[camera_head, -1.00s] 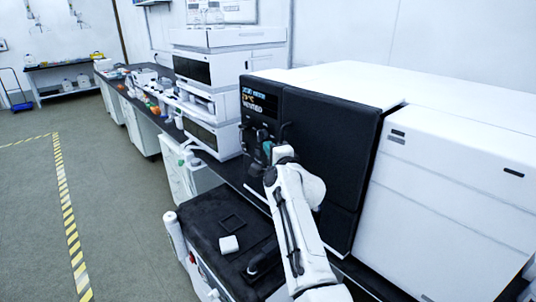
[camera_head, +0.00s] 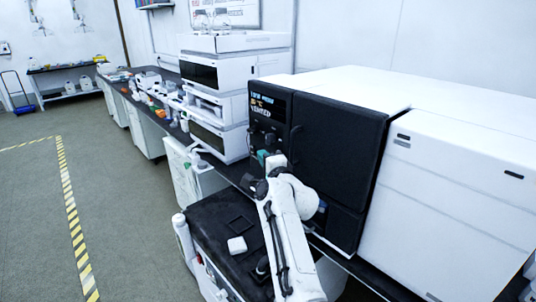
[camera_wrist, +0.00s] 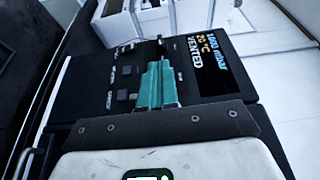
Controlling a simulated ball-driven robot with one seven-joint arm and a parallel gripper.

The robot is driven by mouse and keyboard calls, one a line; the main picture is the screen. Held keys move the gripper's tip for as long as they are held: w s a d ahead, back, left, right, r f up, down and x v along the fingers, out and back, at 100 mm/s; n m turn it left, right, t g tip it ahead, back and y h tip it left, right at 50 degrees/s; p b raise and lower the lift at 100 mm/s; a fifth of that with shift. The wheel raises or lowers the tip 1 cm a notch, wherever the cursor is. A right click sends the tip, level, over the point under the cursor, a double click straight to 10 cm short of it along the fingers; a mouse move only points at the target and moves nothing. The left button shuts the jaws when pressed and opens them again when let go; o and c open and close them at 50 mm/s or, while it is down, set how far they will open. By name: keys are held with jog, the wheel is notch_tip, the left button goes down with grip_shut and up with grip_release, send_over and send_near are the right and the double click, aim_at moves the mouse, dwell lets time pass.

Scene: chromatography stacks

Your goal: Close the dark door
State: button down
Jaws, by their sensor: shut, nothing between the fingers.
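The dark door (camera_head: 340,150) is the large black front panel of the white instrument. In the head view it looks flush with the front; I cannot tell if a small gap remains. Left of it is a black control panel (camera_head: 268,112) with a lit display reading "VENTED". My gripper (camera_head: 262,157) is in front of the lower part of this panel, left of the door, partly hidden by my wrist. In the wrist view my teal gripper fingers (camera_wrist: 155,85) are shut together and empty, over the control panel (camera_wrist: 190,70). I cannot tell if they touch it.
A white stacked instrument (camera_head: 215,95) stands to the left on the long dark bench. Open floor (camera_head: 120,190) lies to the left, with a yellow-black tape line.

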jog(key=s+a, duration=0.5)
jog(key=a, duration=0.1)
jog(key=s+d+f+n+g+h, duration=0.4)
jog(key=s+d+f+n+g, duration=0.35)
jog(key=s+d+f, duration=1.4)
jog(key=s+d+f+n+g, duration=0.2)
jog(key=s+d, duration=0.1)
jog(key=s, duration=0.8)
jog(key=s+d+f+n+g+h, duration=0.1)
jog(key=s+d+f+n+g, duration=0.1)
jog(key=s, duration=1)
jog(key=s+d+f+n+g+h, duration=0.1)
jog(key=s+d+g, duration=0.3)
jog(key=s, duration=0.8)
jog(key=shift+d+f+n, duration=0.55)
jog(key=shift+f+n, duration=0.1)
jog(key=shift+s+g, duration=0.1)
jog(key=shift+g, duration=0.15)
